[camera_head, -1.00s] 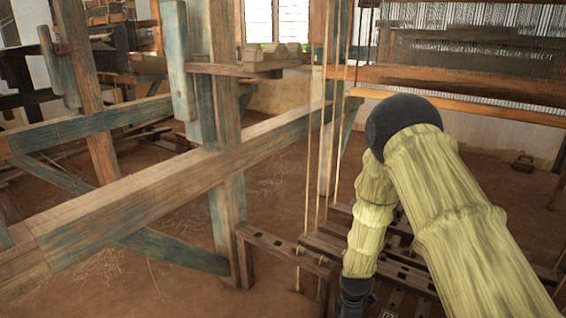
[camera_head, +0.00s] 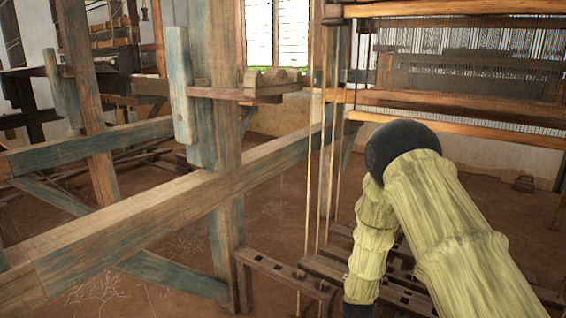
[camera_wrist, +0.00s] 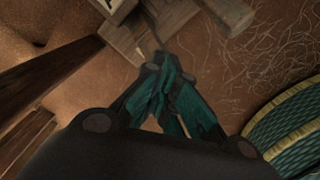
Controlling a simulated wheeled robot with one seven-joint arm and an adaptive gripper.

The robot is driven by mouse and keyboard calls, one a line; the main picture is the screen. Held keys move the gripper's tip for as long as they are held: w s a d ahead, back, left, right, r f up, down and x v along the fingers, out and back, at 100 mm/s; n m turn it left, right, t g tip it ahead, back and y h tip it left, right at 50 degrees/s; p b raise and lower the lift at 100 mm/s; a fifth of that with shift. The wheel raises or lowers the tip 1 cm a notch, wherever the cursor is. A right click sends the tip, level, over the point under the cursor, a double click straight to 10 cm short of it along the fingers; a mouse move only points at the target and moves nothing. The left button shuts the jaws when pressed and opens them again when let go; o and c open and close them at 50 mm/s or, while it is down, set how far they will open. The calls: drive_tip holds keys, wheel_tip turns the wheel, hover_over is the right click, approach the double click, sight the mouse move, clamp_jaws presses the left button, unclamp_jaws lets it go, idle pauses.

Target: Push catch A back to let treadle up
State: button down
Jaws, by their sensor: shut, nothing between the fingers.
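In the head view, several dark wooden treadle bars with slots (camera_head: 405,270) lie low under the loom, partly behind my arm. My gripper is below the bottom edge there. In the wrist view my gripper (camera_wrist: 163,62) is shut, with its teal fingers together and empty. Its tips are close to a wooden block (camera_wrist: 130,36) and a thin dark rod; I cannot tell whether they touch. The block may be catch A, but this is not certain. Part of a white label (camera_wrist: 112,5) shows at the top edge, its marking cut off.
A long slotted wooden bar (camera_head: 282,275) stands left of the treadles. Thin cords (camera_head: 320,190) hang down beside my arm. A heavy beam (camera_head: 150,215) crosses the left side. In the wrist view, dark wooden bars (camera_wrist: 50,80) lie left and a teal-and-yellow woven thing (camera_wrist: 292,130) lies right.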

drive_tip(key=shift+f, duration=0.15)
drive_tip(key=shift+f, duration=0.5)
drive_tip(key=shift+f, duration=0.1)
drive_tip(key=shift+s+a+f, duration=0.3)
drive_tip(key=shift+s+f, duration=0.15)
drive_tip(key=shift+f, duration=0.35)
drive_tip(key=shift+s+a+f, duration=0.3)
drive_tip(key=shift+s+f, duration=0.15)
drive_tip(key=shift+f, duration=0.3)
drive_tip(key=shift+s+a+r+p, duration=0.15)
drive_tip(key=shift+s+r+p, duration=0.05)
drive_tip(key=shift+r+p, duration=0.8)
drive_tip(key=shift+s+a+r+p, duration=0.1)
drive_tip(key=shift+s+r+p, duration=0.1)
drive_tip(key=shift+r+p, duration=0.85)
drive_tip(key=shift+s+a+r+p, duration=0.15)
drive_tip(key=shift+s+r+p, duration=0.05)
drive_tip(key=shift+r+p, duration=0.8)
